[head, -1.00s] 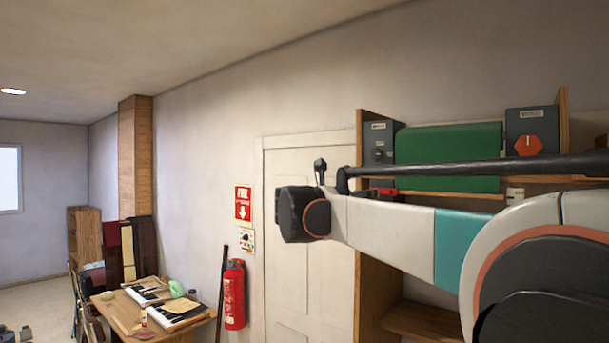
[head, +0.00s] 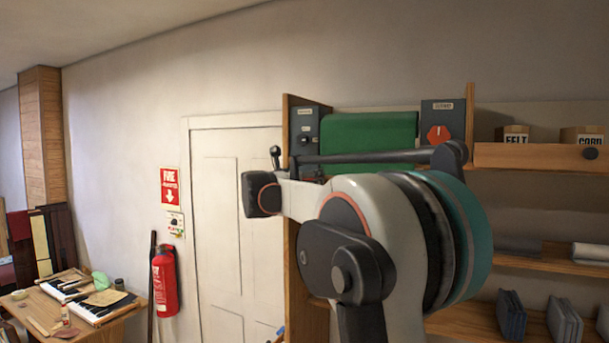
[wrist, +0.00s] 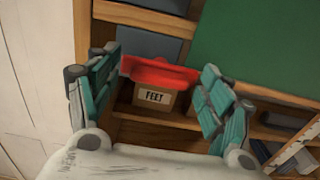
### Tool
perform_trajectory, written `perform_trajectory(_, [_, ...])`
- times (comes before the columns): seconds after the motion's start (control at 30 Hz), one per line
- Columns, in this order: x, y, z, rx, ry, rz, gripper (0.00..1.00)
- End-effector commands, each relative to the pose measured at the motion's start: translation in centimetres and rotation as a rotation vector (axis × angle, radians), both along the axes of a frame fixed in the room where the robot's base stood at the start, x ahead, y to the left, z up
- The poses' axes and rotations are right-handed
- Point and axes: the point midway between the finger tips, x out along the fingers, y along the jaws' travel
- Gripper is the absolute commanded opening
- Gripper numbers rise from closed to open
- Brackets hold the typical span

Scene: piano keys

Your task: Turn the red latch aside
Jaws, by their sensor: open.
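The red latch (wrist: 158,75) shows in the wrist view as a flat red bar with a raised middle, lying across the picture. It lies between the two fingers of my gripper (wrist: 157,82), which are spread wide with a gap on each side. I cannot tell how far beyond the fingertips it is. A green panel (wrist: 260,50) is to its right and also shows in the head view (head: 365,130). In the head view the latch cannot be made out behind my arm, and my fingers do not show.
A labelled box (wrist: 152,99) sits on a shelf below the latch. A grey box with a red-orange knob (head: 438,134) stands right of the green panel. Wooden shelves (head: 540,156) extend right. A white door (head: 235,220) and fire extinguisher (head: 164,282) are at left.

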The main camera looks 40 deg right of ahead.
Motion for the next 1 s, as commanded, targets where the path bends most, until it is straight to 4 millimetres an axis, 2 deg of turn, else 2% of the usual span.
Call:
perform_trajectory(0.33, [0.11,-0.37,-0.04,0.0,0.0,-0.001,0.73])
perform_trajectory(0.53, [0.11,-0.34,-0.03,0.0,0.0,0.0,0.29])
perform_trajectory(1.0, [0.08,-0.35,-0.07,0.028,-0.067,0.0,0.29])
